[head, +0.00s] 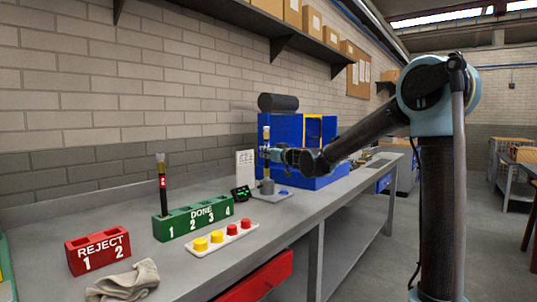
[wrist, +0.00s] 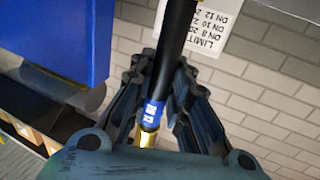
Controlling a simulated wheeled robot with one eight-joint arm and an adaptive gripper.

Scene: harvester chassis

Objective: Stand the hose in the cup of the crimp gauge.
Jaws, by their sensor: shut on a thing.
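My gripper (head: 266,154) is shut on a black hose (head: 266,134), which stands upright in it over the crimp gauge. In the wrist view the hose (wrist: 177,45) runs between the two dark fingers (wrist: 160,100). A blue label and a brass end fitting show on it there. The gauge's grey cup (head: 267,187) is straight below my gripper on a light base plate with a blue button (head: 284,192). The hose's lower end is at or just above the cup's mouth; I cannot tell whether it is inside. The cup is not clear in the wrist view.
A green DONE rack (head: 193,220) holds a red-labelled hose (head: 162,180) in slot 1. A red REJECT rack (head: 97,250), a grey cloth (head: 125,281), a button strip (head: 222,240) and a small display (head: 241,194) are nearby. A blue machine (head: 300,170) stands behind the gauge.

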